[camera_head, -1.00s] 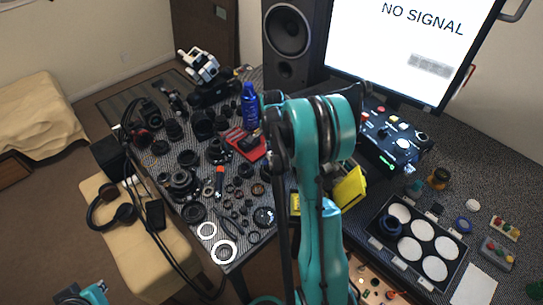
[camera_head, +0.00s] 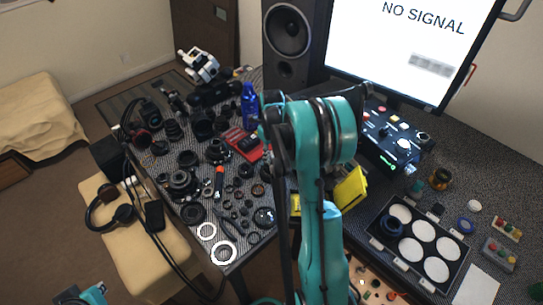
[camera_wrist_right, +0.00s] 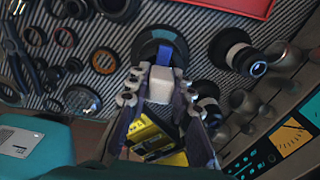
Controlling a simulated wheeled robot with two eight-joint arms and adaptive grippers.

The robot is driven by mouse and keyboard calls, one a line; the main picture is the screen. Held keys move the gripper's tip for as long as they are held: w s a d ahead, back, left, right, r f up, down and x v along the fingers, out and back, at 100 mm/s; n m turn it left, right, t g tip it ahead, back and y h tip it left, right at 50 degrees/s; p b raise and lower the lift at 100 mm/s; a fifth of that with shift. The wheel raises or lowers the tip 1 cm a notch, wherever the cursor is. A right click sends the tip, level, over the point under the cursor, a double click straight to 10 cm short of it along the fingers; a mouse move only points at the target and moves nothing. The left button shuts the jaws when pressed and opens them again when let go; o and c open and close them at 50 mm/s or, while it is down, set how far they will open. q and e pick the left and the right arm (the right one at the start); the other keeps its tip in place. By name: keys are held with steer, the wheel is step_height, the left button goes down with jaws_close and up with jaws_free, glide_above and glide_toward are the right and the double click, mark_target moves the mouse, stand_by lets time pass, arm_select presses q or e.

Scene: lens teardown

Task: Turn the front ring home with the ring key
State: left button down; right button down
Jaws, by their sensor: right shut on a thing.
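In the right wrist view, my right gripper (camera_wrist_right: 160,92) is shut on a pale block-shaped handle (camera_wrist_right: 160,84), which I take to be the ring key. A blue piece (camera_wrist_right: 159,62) shows just beyond it, against a dark round part (camera_wrist_right: 140,45) that looks like the lens end with the front ring. Whether the key sits in the ring's slots cannot be told. In the head view, my teal right arm hides its gripper and this work spot. My left gripper (camera_head: 72,296) shows only partly at the bottom left edge, away from the table; its jaws are unclear.
Several dark rings and lens parts lie on the table left of the arm. A red tray (camera_head: 240,153) and a blue bottle (camera_head: 249,105) stand behind them. A black case with white discs (camera_head: 436,270) is at the right. A yellow object (camera_head: 350,188) is close to my arm.

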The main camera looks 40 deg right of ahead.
steer(key=shift+r+p, duration=1)
steer(key=shift+r, duration=0.55)
steer(key=shift+r+p, duration=1.05)
steer(key=shift+r, duration=0.45)
steer(key=shift+a, duration=0.1)
